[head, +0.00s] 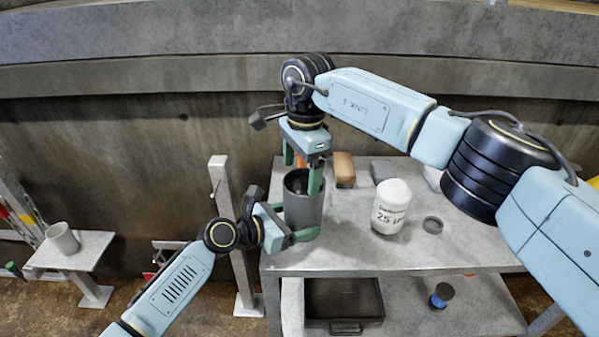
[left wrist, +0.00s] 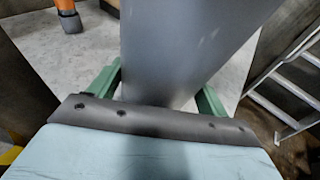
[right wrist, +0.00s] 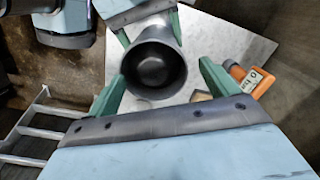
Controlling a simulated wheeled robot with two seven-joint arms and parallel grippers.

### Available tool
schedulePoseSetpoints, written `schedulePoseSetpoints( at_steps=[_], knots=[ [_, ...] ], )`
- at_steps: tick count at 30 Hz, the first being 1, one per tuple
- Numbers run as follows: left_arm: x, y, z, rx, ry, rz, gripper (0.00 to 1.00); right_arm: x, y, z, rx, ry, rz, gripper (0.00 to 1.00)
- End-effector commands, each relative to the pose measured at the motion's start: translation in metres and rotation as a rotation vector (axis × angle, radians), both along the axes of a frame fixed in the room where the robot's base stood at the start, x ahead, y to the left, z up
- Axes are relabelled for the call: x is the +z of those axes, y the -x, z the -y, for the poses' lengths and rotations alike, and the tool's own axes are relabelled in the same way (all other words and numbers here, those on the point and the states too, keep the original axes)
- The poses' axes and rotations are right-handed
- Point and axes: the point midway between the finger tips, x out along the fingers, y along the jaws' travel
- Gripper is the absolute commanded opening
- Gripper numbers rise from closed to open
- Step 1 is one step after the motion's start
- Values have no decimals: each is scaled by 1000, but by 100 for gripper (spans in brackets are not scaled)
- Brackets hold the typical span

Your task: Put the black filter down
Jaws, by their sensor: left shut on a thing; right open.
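A grey open-topped cylinder (head: 304,210) stands upright at the left edge of the grey table (head: 350,255). My left gripper (head: 292,222) is shut around it from the left; its wall fills the middle of the left wrist view (left wrist: 185,45). My right gripper (head: 302,168) is open and points down at the cylinder's mouth, one finger on either side of the rim. In the right wrist view the cylinder (right wrist: 177,60) is dark inside, and I cannot tell whether a black filter sits in it. A small black and blue cylinder (head: 441,295) stands on the lower shelf.
A dark tray (head: 343,300) lies below. The front right tabletop is clear.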

Motion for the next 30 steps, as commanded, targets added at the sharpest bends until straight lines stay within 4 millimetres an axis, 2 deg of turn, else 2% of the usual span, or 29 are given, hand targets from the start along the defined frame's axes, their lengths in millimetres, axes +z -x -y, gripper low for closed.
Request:
schedulePoseSetpoints(
  at_steps=[1, 9, 13, 18, 25, 26, 30],
  knots=[
    [-9, 6, 6, -14, -3, -16, 64, -8, 5, 1, 3, 10, -22, 90],
    [-9, 4, 2, -7, -9, -16, 63, 52, 5, 4, 4, 8, -21, 90],
    [-8, 3, 0, -4, -10, -14, 63, 69, 5, 5, 3, 9, -21, 90],
    [-7, 2, -1, -2, -11, -12, 63, 78, 6, 5, 4, 9, -24, 90],
    [-6, 1, -1, 0, -10, -10, 63, 79, 6, 5, 5, 8, -23, 90],
    [-6, 1, -1, 1, -10, -9, 80, 79, 6, 5, 5, 8, -23, 90],
    [-5, 1, -1, 0, -9, -9, 98, 79, 6, 5, 5, 8, -23, 90]
  ],
)
